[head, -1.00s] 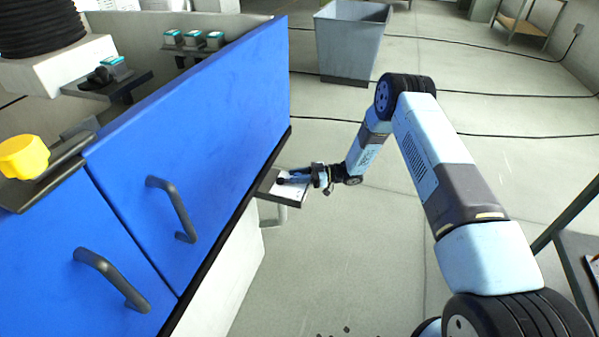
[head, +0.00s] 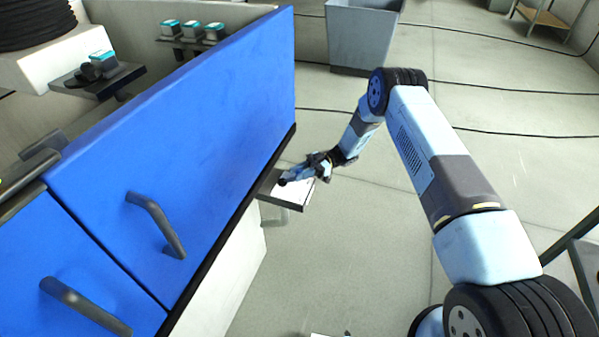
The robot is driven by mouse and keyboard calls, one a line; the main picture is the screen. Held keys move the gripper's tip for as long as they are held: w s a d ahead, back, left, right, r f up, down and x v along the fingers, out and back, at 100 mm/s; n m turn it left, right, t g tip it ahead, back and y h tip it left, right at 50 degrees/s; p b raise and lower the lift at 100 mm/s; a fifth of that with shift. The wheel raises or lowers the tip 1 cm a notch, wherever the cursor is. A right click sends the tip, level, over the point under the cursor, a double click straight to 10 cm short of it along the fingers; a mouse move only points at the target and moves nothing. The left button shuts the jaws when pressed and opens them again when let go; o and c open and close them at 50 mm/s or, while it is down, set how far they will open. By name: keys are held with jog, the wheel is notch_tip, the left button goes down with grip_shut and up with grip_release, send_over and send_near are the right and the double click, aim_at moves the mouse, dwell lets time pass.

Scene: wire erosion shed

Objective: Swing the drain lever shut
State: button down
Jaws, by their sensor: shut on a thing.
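My gripper (head: 289,179) is at the far right end of the blue cabinet, over a small grey shelf (head: 300,206) with a white top. It reaches down and to the left, its jaws closed around a small dark end. I take this to be the drain lever (head: 282,182); the jaws hide most of it. Its pivot and exact angle are too small or covered to make out. A pale grey bent pipe or bar (head: 276,219) shows below the shelf, apart from the jaws.
The blue cabinet doors (head: 190,140) with grey bar handles (head: 155,224) fill the left. A grey bin (head: 362,37) stands behind. Black cables (head: 500,90) cross the floor. A dark-framed table (head: 580,245) is at the right edge. The floor between is open.

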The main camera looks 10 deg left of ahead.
jog(key=shift+w+a+r, duration=0.1)
jog(key=shift+r, duration=0.05)
jog(key=c, duration=1.2)
grip_release()
jog(key=o, duration=0.4)
jog(key=shift+c, duration=0.2)
jog(key=v, duration=1.4)
jog(key=shift+f, duration=0.2)
